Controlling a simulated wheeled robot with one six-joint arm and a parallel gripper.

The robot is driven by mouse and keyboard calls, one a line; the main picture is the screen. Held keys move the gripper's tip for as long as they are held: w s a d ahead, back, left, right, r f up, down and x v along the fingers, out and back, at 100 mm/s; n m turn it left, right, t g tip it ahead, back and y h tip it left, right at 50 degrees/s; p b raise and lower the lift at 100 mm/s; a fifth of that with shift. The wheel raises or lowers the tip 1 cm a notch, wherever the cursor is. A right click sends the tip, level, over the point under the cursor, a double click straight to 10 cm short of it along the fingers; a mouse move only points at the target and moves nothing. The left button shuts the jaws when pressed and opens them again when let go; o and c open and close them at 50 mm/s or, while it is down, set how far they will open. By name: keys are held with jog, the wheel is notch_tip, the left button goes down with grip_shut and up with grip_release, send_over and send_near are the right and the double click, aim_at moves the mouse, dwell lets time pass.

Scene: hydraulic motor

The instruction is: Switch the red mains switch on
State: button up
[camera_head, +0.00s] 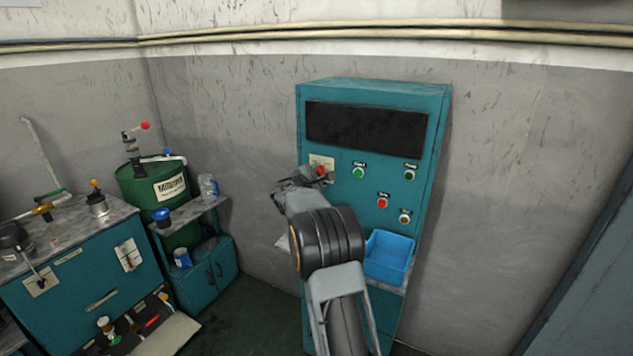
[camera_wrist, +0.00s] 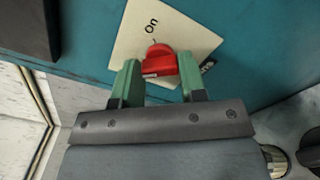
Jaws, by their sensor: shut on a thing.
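The red mains switch (camera_wrist: 160,62) sits on a cream label plate (camera_wrist: 185,28) on the teal control cabinet. The word "On" shows on the plate above the switch in the wrist view, and other lettering is partly hidden by my right finger. My gripper (camera_wrist: 158,78) has its two green fingers on either side of the red knob, shut on it. In the head view my gripper (camera_head: 318,176) is at the cabinet front, at the red switch (camera_head: 321,170) on its cream plate (camera_head: 322,160).
Green (camera_head: 358,172) and red (camera_head: 383,201) buttons are on the panel right of my gripper. A blue bin (camera_head: 388,257) stands on the cabinet's ledge below. A teal workbench (camera_head: 85,290) and a green drum (camera_head: 150,190) stand at the left.

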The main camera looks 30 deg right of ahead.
jog(key=shift+f+m+b, duration=0.1)
jog(key=shift+m+b, duration=8.1)
jog(key=shift+b, duration=2.6)
jog(key=shift+m, duration=0.3)
jog(key=o, duration=0.9)
jog(key=b+v, duration=0.5)
jog(key=v, duration=0.9)
jog(key=shift+d, duration=0.1)
